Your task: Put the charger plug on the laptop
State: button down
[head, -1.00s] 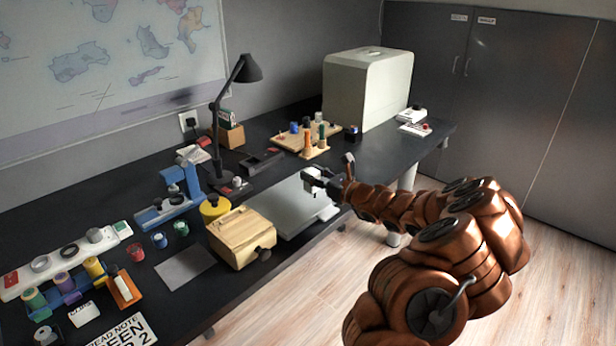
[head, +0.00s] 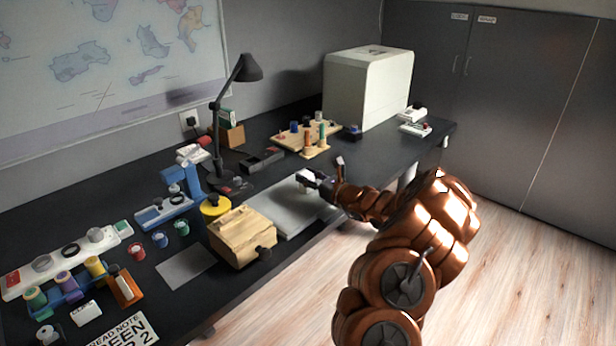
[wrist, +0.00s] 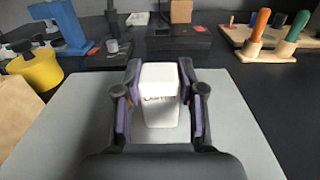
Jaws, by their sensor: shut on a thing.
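In the head view my gripper (head: 318,182) is over the closed grey laptop (head: 291,209), which lies flat at the front edge of the black desk. The laptop's lid (wrist: 75,130) fills the lower wrist view beneath the plug. The plug's lower end is partly hidden by my gripper, and I cannot tell whether it touches the lid.
A black lamp (head: 217,140) and a pegboard with coloured pegs (head: 300,139) stand farther back. A large pale case (head: 366,88) is at the back right.

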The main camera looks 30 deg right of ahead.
jog(key=c, duration=0.7)
grip_release()
jog(key=shift+f, duration=0.1)
jog(key=shift+s, duration=0.25)
jog(key=v, duration=1.1)
jog(key=shift+s, duration=0.25)
